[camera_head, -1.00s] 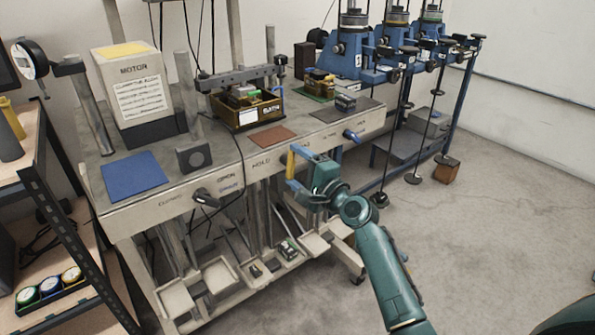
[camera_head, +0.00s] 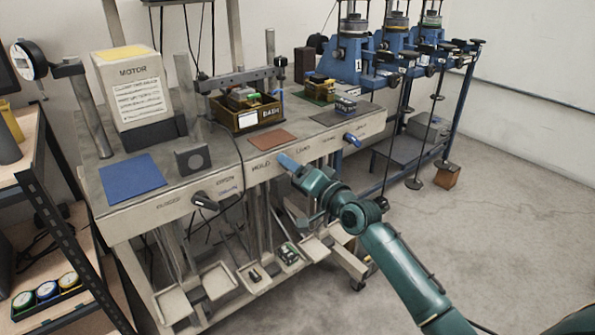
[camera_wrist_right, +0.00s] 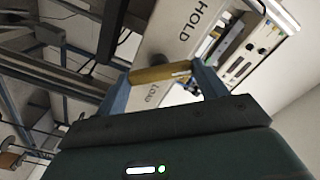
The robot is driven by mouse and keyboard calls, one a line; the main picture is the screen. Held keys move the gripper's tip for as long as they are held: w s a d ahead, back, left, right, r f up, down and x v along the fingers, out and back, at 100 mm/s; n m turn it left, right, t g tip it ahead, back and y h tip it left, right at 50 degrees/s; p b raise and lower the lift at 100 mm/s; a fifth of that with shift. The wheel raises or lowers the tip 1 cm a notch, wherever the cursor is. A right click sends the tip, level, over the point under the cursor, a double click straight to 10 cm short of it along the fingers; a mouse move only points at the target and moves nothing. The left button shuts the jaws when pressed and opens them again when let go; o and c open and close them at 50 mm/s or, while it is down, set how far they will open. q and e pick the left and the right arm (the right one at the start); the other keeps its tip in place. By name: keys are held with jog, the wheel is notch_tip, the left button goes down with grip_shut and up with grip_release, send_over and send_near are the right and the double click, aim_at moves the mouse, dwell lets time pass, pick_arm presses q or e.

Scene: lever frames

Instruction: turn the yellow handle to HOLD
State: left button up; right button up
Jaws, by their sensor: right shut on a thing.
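The yellow handle (camera_wrist_right: 160,74) shows in the right wrist view between the two blue fingers of my right gripper (camera_wrist_right: 163,80), which is shut on it. It lies across the pale panel between the HOLD lettering (camera_wrist_right: 201,20) and the LOAD lettering (camera_wrist_right: 152,94). In the head view my right gripper (camera_head: 289,163) is at the bench's front panel, between HOLD (camera_head: 261,167) and LOAD (camera_head: 303,150). There the gripper hides the handle, so its exact angle is unclear. My left gripper is not in view.
A black lever (camera_head: 204,201) by the OPEN lettering sits left on the same bench front (camera_head: 150,213). A blue lever (camera_head: 352,140) sits to the right. Small trays (camera_head: 216,281) stick out below.

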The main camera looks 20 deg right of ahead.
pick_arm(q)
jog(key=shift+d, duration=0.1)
pick_arm(e)
jog(key=shift+n, duration=0.7)
jog(key=o, duration=1)
pick_arm(q)
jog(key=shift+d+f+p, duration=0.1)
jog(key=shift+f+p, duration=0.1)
jog(key=shift+p, duration=0.15)
pick_arm(e)
jog(key=v, duration=1.3)
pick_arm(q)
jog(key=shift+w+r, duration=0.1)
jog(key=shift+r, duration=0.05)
